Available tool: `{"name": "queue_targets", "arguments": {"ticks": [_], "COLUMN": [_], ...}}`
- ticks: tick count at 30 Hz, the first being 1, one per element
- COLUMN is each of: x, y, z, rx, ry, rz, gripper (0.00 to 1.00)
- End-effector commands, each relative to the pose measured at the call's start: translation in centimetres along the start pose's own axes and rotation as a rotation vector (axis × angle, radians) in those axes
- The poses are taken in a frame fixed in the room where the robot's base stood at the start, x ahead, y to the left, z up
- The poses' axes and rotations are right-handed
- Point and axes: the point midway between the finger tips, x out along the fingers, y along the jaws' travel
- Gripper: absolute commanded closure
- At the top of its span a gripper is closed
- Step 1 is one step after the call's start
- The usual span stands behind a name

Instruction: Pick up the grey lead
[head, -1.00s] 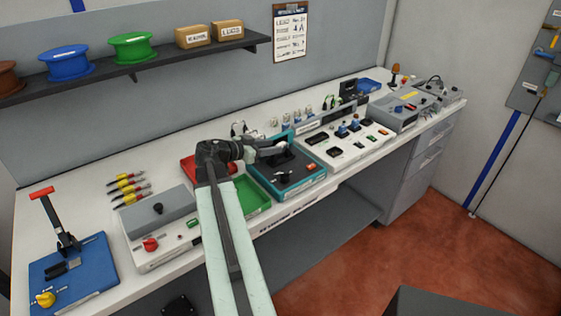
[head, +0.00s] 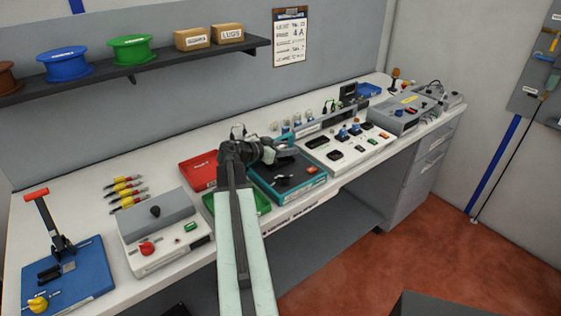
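I cannot pick out the grey lead for certain in the head view. Several small pale upright items (head: 298,122) stand along the back of the white bench, and a dark looped item (head: 238,131) stands just behind my wrist. Both are too small to identify. My gripper (head: 288,143) is over the back of the teal-edged tester (head: 262,184), pointing right and away. Its fingers are small and partly merged with the tester behind them, so I cannot tell whether they are open or hold anything.
A red tray (head: 197,171) and green tray (head: 263,204) flank my arm. A grey box (head: 165,225), a blue-based press (head: 85,275) and yellow-red tools (head: 127,193) lie left. A white panel (head: 325,160) and grey instrument (head: 398,117) stand right. A shelf (head: 150,71) overhangs the back.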

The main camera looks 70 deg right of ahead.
Motion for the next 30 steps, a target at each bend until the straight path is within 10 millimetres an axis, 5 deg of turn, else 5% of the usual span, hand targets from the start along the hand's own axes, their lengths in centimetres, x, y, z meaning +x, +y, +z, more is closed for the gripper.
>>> {"name": "queue_targets", "arguments": {"ticks": [2,7,20,30], "x": [-0.1,-0.1,-0.3,-2.2], "y": [0.0,0.0,0.1,0.1], "z": [0.0,-0.1,-0.9,-7.2], "rx": [0.000,0.000,0.000,0.001], "ry": [0.000,0.000,0.001,0.001], "rz": [0.000,0.001,0.001,0.002], "gripper": [0.61,1.00,1.00,1.00]}}
